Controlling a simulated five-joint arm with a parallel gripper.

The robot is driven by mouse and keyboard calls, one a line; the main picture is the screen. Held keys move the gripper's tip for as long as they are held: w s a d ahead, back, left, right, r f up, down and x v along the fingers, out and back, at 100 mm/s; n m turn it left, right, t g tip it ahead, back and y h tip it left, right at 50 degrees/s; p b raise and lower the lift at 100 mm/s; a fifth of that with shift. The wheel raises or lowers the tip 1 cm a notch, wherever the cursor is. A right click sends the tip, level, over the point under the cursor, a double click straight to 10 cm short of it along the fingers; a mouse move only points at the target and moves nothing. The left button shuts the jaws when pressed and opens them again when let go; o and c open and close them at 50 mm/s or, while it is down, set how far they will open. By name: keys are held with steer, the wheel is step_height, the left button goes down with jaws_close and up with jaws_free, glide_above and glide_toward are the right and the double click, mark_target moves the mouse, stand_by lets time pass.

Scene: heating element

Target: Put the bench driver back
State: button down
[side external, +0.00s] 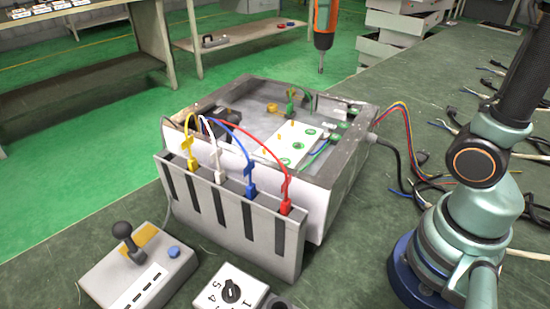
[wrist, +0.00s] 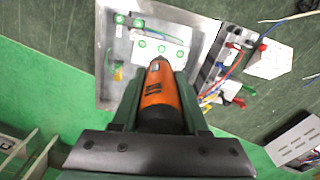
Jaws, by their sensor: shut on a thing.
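The bench driver (side external: 325,24), with an orange body, a dark nose and a thin bit, hangs upright above the far side of the open grey case (side external: 360,130), clear of it. In the wrist view, my gripper (wrist: 157,98) is shut on the driver (wrist: 156,90), one dark finger on each side of its orange body. In the side view the top of the driver and most of my gripper are beyond the upper edge. No holder for the driver can be made out for certain.
A slotted grey rack (side external: 232,222) with yellow, white, blue and red leads stands before the case. A joystick box (side external: 140,268) and a dial box (side external: 228,292) sit in front. Loose cables lie at right. A white board (side external: 286,143) lies inside the case.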

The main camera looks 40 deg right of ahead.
steer(key=s+a+n, duration=0.7)
steer(key=a, duration=0.6)
steer(key=s+a+n, duration=0.6)
steer(key=s+a, duration=0.2)
steer(key=a, duration=0.4)
step_height(320, 180, down, 31)
steer(key=shift+w, duration=0.15)
steer(key=shift+f, duration=0.3)
steer(key=shift+c, duration=2.1)
jaws_free()
step_height(320, 180, up, 13)
steer(key=shift+f, duration=0.2)
